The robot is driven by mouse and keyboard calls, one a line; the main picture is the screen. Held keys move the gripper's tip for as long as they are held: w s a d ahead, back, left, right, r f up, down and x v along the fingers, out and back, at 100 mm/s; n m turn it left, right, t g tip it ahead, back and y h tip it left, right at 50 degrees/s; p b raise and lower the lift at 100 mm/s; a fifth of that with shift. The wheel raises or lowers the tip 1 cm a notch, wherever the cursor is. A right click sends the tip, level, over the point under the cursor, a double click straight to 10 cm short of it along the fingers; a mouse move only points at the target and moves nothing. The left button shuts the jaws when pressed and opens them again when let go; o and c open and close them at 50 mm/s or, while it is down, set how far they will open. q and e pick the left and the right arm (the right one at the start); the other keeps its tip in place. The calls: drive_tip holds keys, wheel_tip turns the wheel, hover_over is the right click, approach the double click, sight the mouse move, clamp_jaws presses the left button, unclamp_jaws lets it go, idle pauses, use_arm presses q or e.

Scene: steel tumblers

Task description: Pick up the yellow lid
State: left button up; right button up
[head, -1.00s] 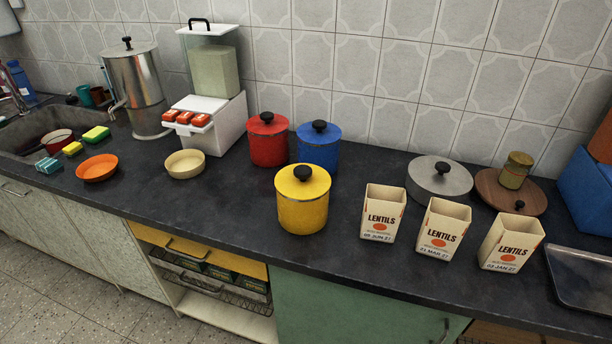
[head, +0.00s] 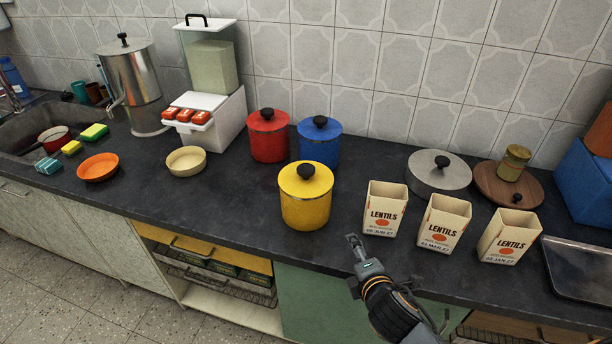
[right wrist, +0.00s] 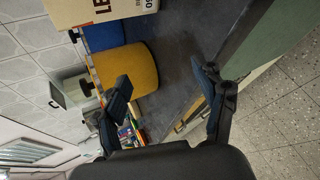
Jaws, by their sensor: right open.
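The yellow lid (head: 306,180) with a black knob sits on the yellow canister (head: 305,212) near the middle of the counter in the head view. The canister also shows on its side in the right wrist view (right wrist: 133,70). My right gripper (head: 354,241) is over the counter's front edge, right of and in front of the canister, apart from it. In the right wrist view my right gripper (right wrist: 163,90) has its fingers spread, with nothing between them. My left gripper is not in view.
Several lentils cartons, one of them here (head: 384,208), stand right of the canister. A red canister (head: 268,140) and a blue canister (head: 319,145) stand behind it. A shallow tan bowl (head: 186,162) is to the left. Bare dark counter (head: 235,205) lies left of the yellow canister.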

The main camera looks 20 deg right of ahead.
drive_tip(key=w+a+r+n+t+y, duration=0.1)
drive_tip(key=w+r+n+t+y, duration=0.1)
drive_tip(key=w+r+n+t, duration=0.45)
drive_tip(key=n+g+y+p, duration=0.2)
drive_tip(key=n+y, duration=0.1)
drive_tip(key=n, duration=1)
approach(311, 174)
drive_tip(key=shift+t, duration=0.25)
drive_tip(key=w, duration=0.2)
drive_tip(key=w+a+f, duration=0.1)
drive_tip(key=w, duration=0.3)
drive_tip(key=shift+w+a+f, duration=0.25)
drive_tip(key=shift+w+a, duration=0.1)
drive_tip(key=shift+w+r, duration=0.1)
drive_tip(key=shift+w, duration=0.3)
drive_tip(key=shift+w+a+p, duration=0.2)
drive_tip(key=shift+w, duration=0.95)
drive_tip(key=shift+w+a+p, duration=0.2)
drive_tip(key=shift+w, duration=1)
drive_tip(key=shift+r, duration=0.1)
drive_tip(key=shift+s, duration=0.1)
drive_tip(key=shift+c, duration=0.4)
drive_tip(key=c, duration=1.1)
drive_tip(key=shift+c, duration=0.5)
